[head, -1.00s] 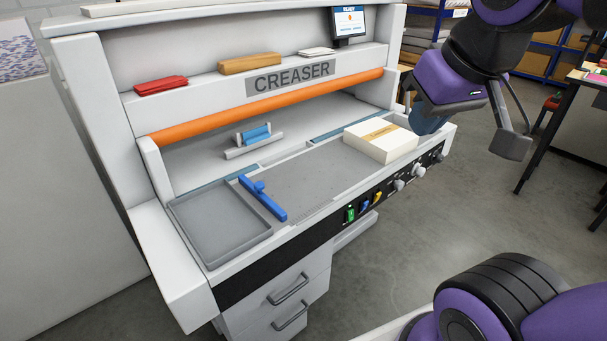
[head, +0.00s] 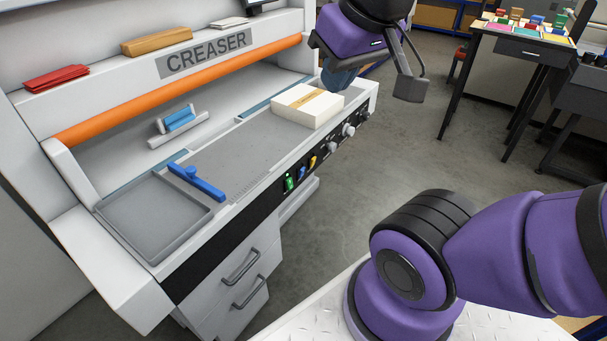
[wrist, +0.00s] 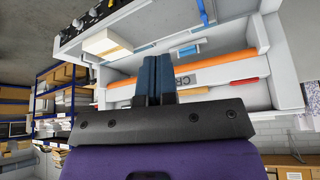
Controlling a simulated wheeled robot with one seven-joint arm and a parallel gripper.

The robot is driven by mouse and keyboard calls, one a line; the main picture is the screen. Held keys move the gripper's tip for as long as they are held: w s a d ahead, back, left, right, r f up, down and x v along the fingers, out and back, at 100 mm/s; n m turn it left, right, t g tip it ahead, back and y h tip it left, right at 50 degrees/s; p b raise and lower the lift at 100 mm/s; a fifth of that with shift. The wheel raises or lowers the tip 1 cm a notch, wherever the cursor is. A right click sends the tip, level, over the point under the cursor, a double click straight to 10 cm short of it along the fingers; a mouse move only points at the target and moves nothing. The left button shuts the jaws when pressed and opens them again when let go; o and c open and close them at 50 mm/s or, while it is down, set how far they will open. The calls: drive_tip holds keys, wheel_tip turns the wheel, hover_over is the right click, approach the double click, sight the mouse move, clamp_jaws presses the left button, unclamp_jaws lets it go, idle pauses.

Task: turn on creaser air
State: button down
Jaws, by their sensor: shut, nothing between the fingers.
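The creaser machine (head: 206,52) stands at the left in the head view, with an orange bar along its front. On its black front strip sit a green switch (head: 289,182), a blue switch (head: 301,172) and a yellow switch (head: 312,161), with knobs (head: 348,130) to their right. I cannot read which one is the air control. My gripper (head: 338,82) is above the right end of the machine, near the white paper stack, touching nothing that I can see. In the wrist view my gripper's blue fingers (wrist: 154,78) are together and empty.
On the machine bed lie a white paper stack (head: 308,106), a blue bar tool (head: 196,181) and a grey tray (head: 150,212). Drawers (head: 240,265) are below. A dark table (head: 520,48) stands at the back right. Open floor (head: 400,150) lies in front of the machine.

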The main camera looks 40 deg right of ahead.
sight(302, 173)
drive_tip(key=w+d+f+m+g, duration=0.1)
drive_tip(key=w+d+f+m, duration=0.2)
drive_tip(key=w+d+f, duration=0.35)
drive_tip(key=w+d+f+m+g, duration=0.1)
drive_tip(key=w+d+f+m, duration=0.15)
drive_tip(key=w+f, duration=0.75)
drive_tip(key=w+d+f+m, duration=0.2)
drive_tip(key=d+f+m, duration=0.1)
drive_tip(key=f, duration=0.5)
drive_tip(key=w+d+f+m+t+y, duration=0.1)
drive_tip(key=w+d+f+m, duration=0.1)
drive_tip(key=d+f, duration=0.3)
drive_tip(key=w+d+f+m, duration=0.2)
drive_tip(key=d+f+m, duration=0.2)
drive_tip(key=f, duration=0.7)
drive_tip(key=shift+w+d+t+y, duration=0.15)
drive_tip(key=shift+d+t+y, duration=0.2)
drive_tip(key=shift+d, duration=0.25)
drive_tip(key=w+a+f, duration=0.2)
drive_tip(key=w+f, duration=0.6)
drive_tip(key=shift+a, duration=0.35)
